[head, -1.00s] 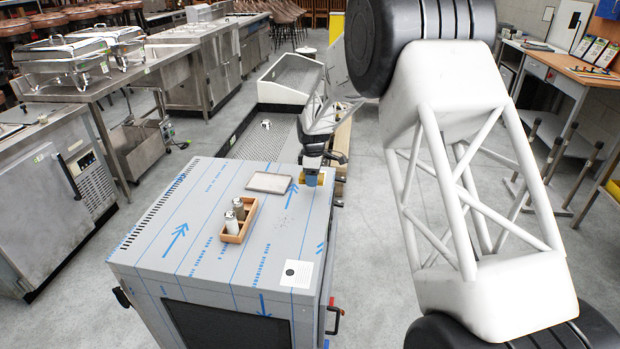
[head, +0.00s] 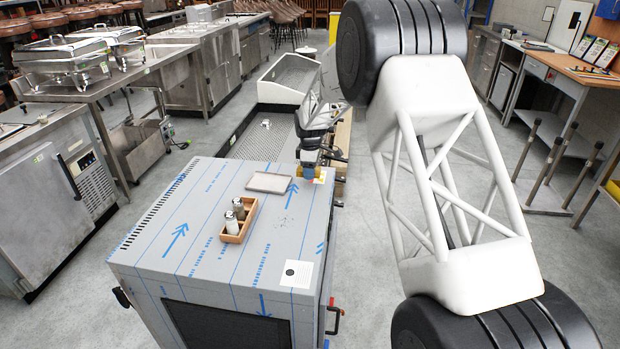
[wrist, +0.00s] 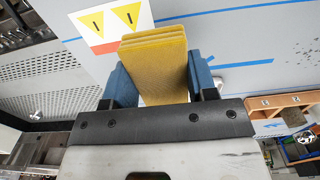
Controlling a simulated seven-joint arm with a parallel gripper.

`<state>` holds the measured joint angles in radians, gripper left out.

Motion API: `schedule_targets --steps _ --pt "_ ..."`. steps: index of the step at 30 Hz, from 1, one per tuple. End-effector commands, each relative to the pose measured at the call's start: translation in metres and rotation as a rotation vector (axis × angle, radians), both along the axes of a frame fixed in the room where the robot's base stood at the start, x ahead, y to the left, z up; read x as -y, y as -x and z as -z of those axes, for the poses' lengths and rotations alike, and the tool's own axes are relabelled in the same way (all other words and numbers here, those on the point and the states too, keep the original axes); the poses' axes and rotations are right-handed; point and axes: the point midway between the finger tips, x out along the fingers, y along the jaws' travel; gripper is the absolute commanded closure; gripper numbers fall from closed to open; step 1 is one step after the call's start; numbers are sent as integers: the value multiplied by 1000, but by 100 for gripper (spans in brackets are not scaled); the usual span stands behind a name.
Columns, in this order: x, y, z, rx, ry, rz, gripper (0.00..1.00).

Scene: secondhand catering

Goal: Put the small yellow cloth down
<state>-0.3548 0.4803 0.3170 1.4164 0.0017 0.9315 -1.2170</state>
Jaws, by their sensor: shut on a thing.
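The small yellow cloth (wrist: 155,60) is a folded, layered pad between the blue fingers of my gripper (wrist: 160,78) in the wrist view. My gripper is shut on it. In the head view my gripper (head: 309,174) is over the far right corner of the blue-striped steel cabinet top (head: 200,235). There the cloth is mostly hidden by the fingers. I cannot tell whether the cloth touches the top.
A label with yellow triangles (wrist: 112,22) lies beside the cloth. A shallow grey tray (head: 270,182) and a wooden caddy (head: 239,220) with two shakers stand on the top. The front of the top is mostly free.

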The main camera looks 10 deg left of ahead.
Motion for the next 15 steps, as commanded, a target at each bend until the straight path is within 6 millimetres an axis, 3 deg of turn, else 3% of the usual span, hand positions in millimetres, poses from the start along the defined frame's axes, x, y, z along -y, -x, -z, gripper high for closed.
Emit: schedule_targets --steps 9,15 --pt "-1 -3 31 -1 0 0 74" --pt "-1 -3 35 0 0 0 74"
